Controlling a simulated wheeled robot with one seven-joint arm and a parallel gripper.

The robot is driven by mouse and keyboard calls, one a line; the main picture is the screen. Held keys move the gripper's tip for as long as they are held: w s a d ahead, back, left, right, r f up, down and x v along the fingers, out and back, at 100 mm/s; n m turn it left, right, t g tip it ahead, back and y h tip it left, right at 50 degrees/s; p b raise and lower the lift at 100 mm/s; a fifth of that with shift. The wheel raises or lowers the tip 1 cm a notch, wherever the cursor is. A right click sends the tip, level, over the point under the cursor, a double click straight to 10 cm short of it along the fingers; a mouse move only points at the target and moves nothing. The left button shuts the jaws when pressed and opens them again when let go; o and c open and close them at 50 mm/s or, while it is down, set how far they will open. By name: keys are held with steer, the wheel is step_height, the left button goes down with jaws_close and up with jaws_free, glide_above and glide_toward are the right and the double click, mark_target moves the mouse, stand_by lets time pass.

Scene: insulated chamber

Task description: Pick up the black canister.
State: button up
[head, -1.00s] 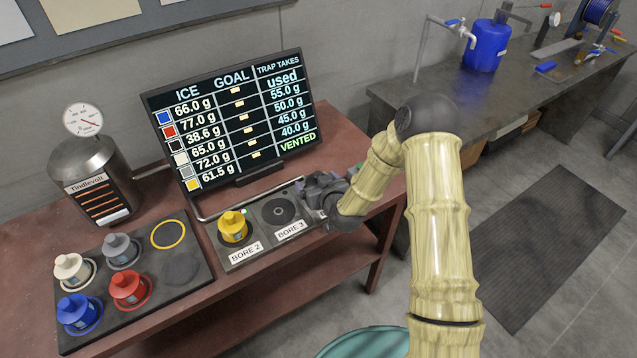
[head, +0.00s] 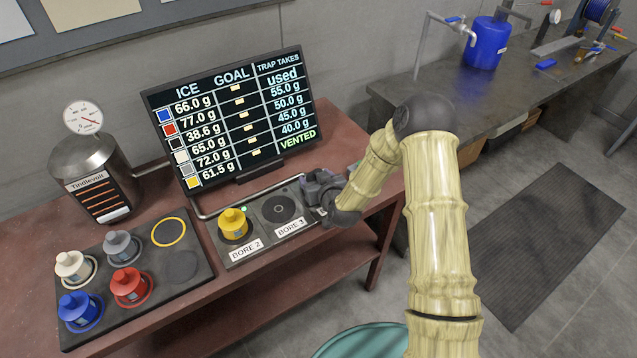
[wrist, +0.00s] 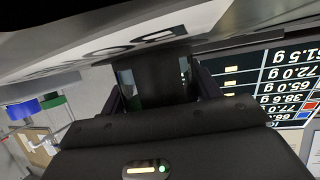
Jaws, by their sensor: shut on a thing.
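My gripper (head: 314,188) is at the right end of the bore plate, just right of the BORE 3 well (head: 283,208). In the wrist view, my gripper (wrist: 158,85) is shut on a dark thing between its fingers, which I take to be the black canister (wrist: 158,70). In the head view the canister is hidden or lost against the dark gripper. The black place on the tray (head: 181,267) is empty. I cannot tell whether the canister touches anything below.
A yellow canister (head: 233,222) stands in BORE 2. White (head: 73,265), grey (head: 119,245), blue (head: 77,307) and red (head: 129,286) canisters stand on the tray (head: 195,240). The screen (head: 240,120) stands close behind the plate. A gauged vessel (head: 92,180) is at left.

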step_height(320, 180, up, 10)
steer(key=shift+b, duration=0.7)
stand_by(0.5)
